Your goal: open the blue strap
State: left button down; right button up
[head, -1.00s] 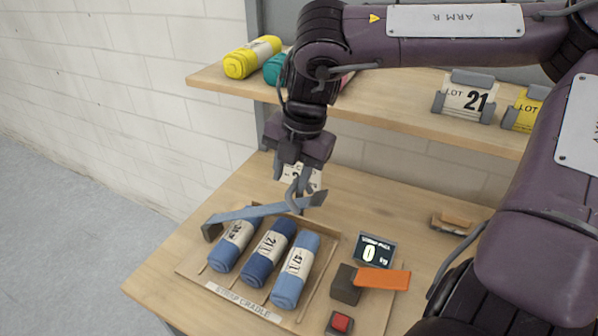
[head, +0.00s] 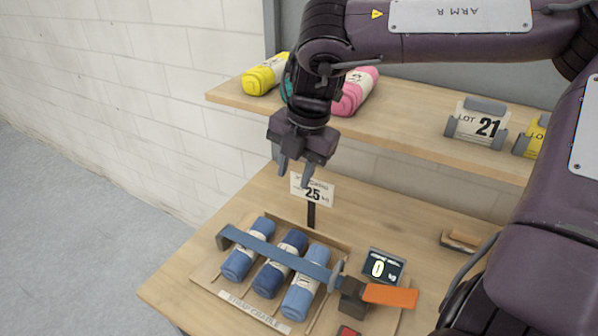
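The blue strap (head: 275,251) lies across three rolled blue bundles, the left (head: 240,262), the middle (head: 271,278) and the right (head: 300,296), in a wooden strap cradle (head: 205,274). Its left end is at a dark grey post and its right end has a grey end piece (head: 335,276) close to a dark block. My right gripper (head: 295,178) is above and behind the cradle, with its fingers apart and nothing between them. It is clear of the strap. My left gripper is out of view.
A "25" sign (head: 312,190) stands behind the cradle, below my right gripper. To the right are a display reading 0 (head: 384,266), a dark block with an orange lever (head: 390,296) and a red button (head: 348,331). A shelf (head: 420,135) with rolls and lot cards is above.

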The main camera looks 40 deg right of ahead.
jog(key=r, duration=0.1)
jog(key=w+r+p, duration=0.1)
jog(key=r+p, duration=0.1)
jog(key=shift+w+a+r, duration=0.2)
jog(key=shift+a+r, duration=0.1)
jog(key=shift+r, duration=0.05)
dwell(0.8)
